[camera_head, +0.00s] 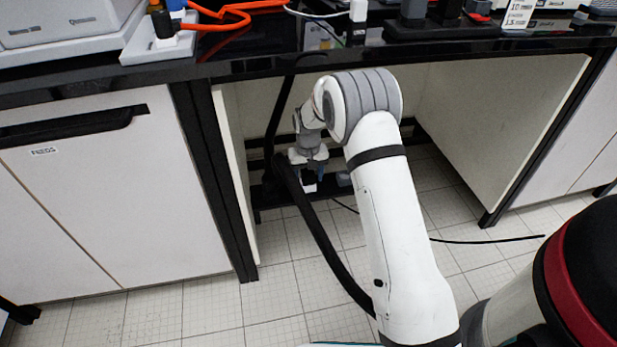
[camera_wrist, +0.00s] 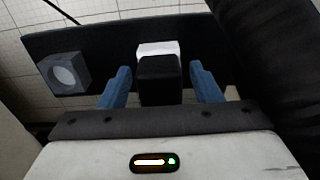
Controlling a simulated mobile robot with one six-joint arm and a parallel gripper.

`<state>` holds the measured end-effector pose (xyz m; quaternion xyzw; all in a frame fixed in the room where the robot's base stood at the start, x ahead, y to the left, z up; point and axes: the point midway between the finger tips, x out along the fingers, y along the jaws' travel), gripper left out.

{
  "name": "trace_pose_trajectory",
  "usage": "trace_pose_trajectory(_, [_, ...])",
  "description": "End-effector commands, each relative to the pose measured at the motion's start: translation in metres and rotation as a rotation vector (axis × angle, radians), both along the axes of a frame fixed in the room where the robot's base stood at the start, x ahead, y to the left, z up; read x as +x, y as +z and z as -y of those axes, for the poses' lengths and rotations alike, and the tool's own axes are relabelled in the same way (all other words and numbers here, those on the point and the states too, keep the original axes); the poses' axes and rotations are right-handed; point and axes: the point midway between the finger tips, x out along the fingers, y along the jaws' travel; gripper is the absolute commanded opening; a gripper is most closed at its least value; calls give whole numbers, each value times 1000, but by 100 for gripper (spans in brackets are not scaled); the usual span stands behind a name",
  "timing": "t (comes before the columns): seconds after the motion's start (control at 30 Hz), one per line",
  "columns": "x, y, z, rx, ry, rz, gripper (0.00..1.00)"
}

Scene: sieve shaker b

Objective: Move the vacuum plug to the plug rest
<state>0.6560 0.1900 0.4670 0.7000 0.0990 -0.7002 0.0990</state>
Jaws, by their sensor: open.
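A black block that looks like the vacuum plug (camera_wrist: 159,80) stands between my fingers in the wrist view, with a white piece (camera_wrist: 158,48) at its far end. My gripper (camera_wrist: 160,72) is open, with one blue finger on each side of the black block and a visible gap to each. A grey block with a round recess, likely the plug rest (camera_wrist: 64,73), sits to the left on the dark shelf (camera_wrist: 110,43). In the head view my gripper (camera_head: 309,172) points down under the bench, and the white piece (camera_head: 309,187) shows just below it.
The dark shelf is low under the black bench top (camera_head: 250,68), between a white cabinet (camera_head: 110,200) on the left and a pale side panel (camera_head: 500,130) on the right. A thin black cable (camera_head: 480,241) lies on the tiled floor. Open floor lies in front.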

Motion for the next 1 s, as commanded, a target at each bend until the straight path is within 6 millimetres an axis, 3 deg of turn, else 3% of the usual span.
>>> trace_pose_trajectory(0.53, [0, 0, 0, 0, 0, 0, 57])
trace_pose_trajectory(1.0, [0, 0, 1, 0, -1, 0, 19])
